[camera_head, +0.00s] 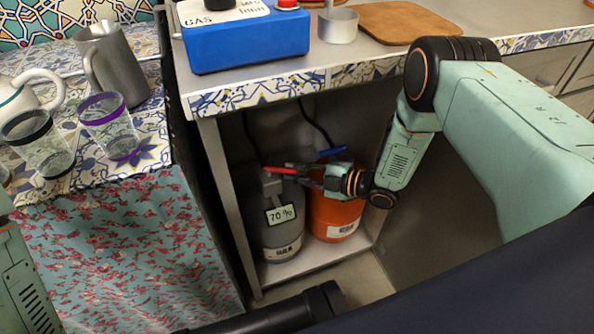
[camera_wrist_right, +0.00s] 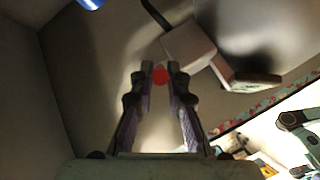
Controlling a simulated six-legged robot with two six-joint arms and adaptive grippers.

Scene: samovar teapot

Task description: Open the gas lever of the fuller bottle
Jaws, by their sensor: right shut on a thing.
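The grey gas bottle (camera_head: 283,237) stands in the cabinet under the counter, with a 70 % tag (camera_head: 280,214) on its front. Its red lever (camera_head: 279,170) sits at the top and points right toward my right gripper (camera_head: 305,175). In the right wrist view, the red lever's end (camera_wrist_right: 160,75) is between the fingertips, and the gripper is shut on it. The orange gas bottle (camera_head: 335,216) stands to the right, with a blue lever (camera_head: 333,152) on top. My right gripper and wrist hide its upper part, and no percentage shows on it. My left gripper is out of view.
The counter edge (camera_head: 300,84) overhangs the bottles, with a blue stove (camera_head: 245,38), metal pot (camera_head: 338,25) and wooden board (camera_head: 408,22) on top. The cabinet's left wall (camera_head: 229,205) is close to the grey bottle. Glasses (camera_head: 108,125) and a metal pitcher (camera_head: 112,65) stand at left.

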